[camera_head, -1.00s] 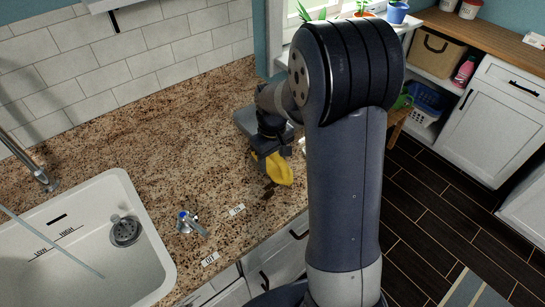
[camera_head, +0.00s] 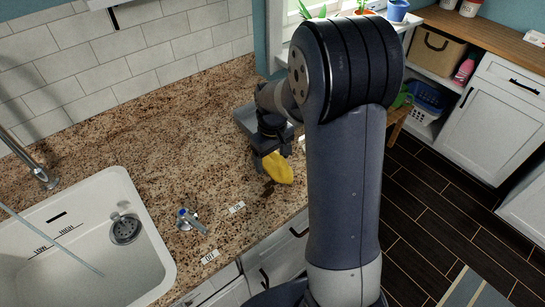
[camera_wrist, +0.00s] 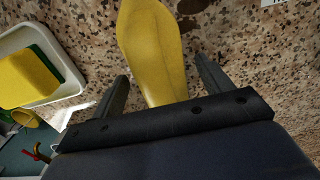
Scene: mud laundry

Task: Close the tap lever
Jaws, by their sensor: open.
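The tap lever (camera_head: 192,221) is a small metal handle with a blue cap, on the granite counter right of the sink. It points toward the counter's front, between the ON label (camera_head: 237,207) and the OFF label (camera_head: 209,256). My gripper (camera_head: 272,150) is well to the right and back of the lever, apart from it. In the wrist view my gripper (camera_wrist: 160,85) is open, with a long yellow thing (camera_wrist: 153,45) showing between its spread fingers. I cannot tell whether they touch. The lever is not in the wrist view.
The white sink (camera_head: 75,245) and metal spout (camera_head: 35,170) are at the left. A thin pale streak crosses the sink. A white tray (camera_wrist: 65,70) with a yellow-green sponge (camera_wrist: 27,77) lies beside my gripper. Dark spots mark the counter. The counter between gripper and lever looks mostly clear.

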